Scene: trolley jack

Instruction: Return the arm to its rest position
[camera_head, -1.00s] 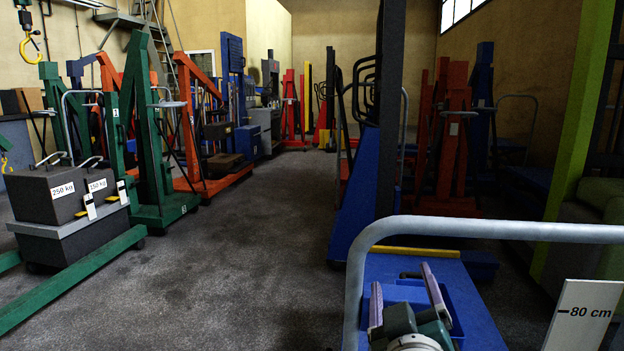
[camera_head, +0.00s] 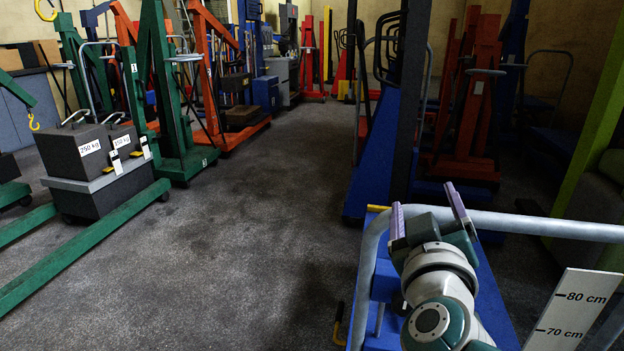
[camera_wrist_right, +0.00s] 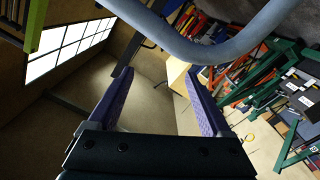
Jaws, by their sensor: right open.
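My right gripper (camera_head: 424,200) is open and empty, with its two purple-lined fingers apart and pointing up and away. My white and teal right arm stands below it in the head view. The gripper also shows in the right wrist view (camera_wrist_right: 158,80), with nothing between its fingers. A grey tubular handle (camera_head: 540,226) of a blue trolley (camera_head: 497,310) passes close by the gripper. The same handle (camera_wrist_right: 215,50) curves across the top of the wrist view, beyond the fingers. I cannot tell whether they touch. My left gripper is not in view.
A white height scale (camera_head: 570,312) stands at the lower right. Dark 250 kg weights (camera_head: 88,150) sit at the left beside a green lifting frame (camera_head: 95,240). Blue and red lifts stand behind the trolley. The grey floor (camera_head: 250,240) in the middle is clear.

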